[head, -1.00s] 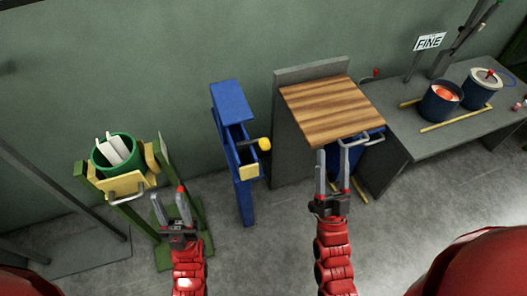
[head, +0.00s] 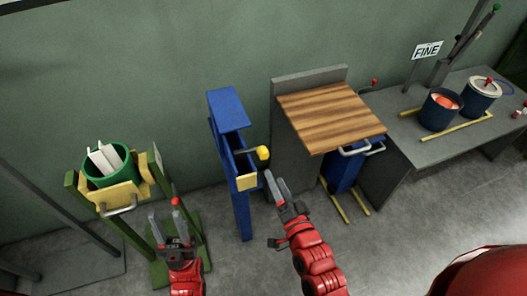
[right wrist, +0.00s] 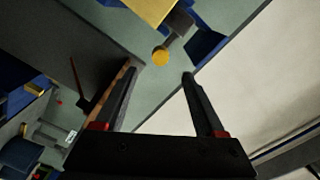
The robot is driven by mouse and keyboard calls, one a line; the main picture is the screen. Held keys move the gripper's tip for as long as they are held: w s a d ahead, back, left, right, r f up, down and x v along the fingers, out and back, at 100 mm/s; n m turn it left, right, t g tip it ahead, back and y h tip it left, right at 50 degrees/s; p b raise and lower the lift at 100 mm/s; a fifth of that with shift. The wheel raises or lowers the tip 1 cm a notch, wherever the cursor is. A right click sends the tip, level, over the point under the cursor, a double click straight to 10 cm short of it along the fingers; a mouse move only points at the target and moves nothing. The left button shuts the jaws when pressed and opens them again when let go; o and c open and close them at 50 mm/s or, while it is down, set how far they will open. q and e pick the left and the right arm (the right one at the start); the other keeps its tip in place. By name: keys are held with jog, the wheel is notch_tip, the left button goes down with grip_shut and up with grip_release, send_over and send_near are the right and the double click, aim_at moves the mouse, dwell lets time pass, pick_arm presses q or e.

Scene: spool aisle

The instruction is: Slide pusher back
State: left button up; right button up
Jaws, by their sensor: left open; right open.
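A blue post stand (head: 228,110) carries a blue trough with a yellow end block (head: 247,182) and a yellow knob (head: 263,152) on a short dark rod, likely the pusher's handle. My right gripper (head: 276,186) is open and empty, just below and right of the knob. In the right wrist view the yellow knob (right wrist: 160,57) shows beyond the gap between the open fingers (right wrist: 160,78), apart from them. The yellow block (right wrist: 150,8) is at the top edge there. My left gripper (head: 166,214) is open and empty in front of the green stand.
A grey cabinet with a wooden top (head: 330,115) and metal handle stands just right of my right gripper. A green bucket (head: 110,165) sits in a yellow cradle at left. A grey bench (head: 400,130) at right holds blue pots and a FINE sign (head: 427,50).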

aim_at(265, 156)
jog(key=p+x, duration=0.1)
jog(key=x, duration=0.3)
jog(key=p+x, duration=0.1)
jog(key=x, duration=0.4)
jog(key=shift+w+r, duration=0.2)
jog(key=shift+w, duration=0.05)
jog(key=shift+w+a+f, duration=0.2)
jog(key=shift+w, duration=0.4)
jog(key=shift+c, duration=0.4)
grip_shut()
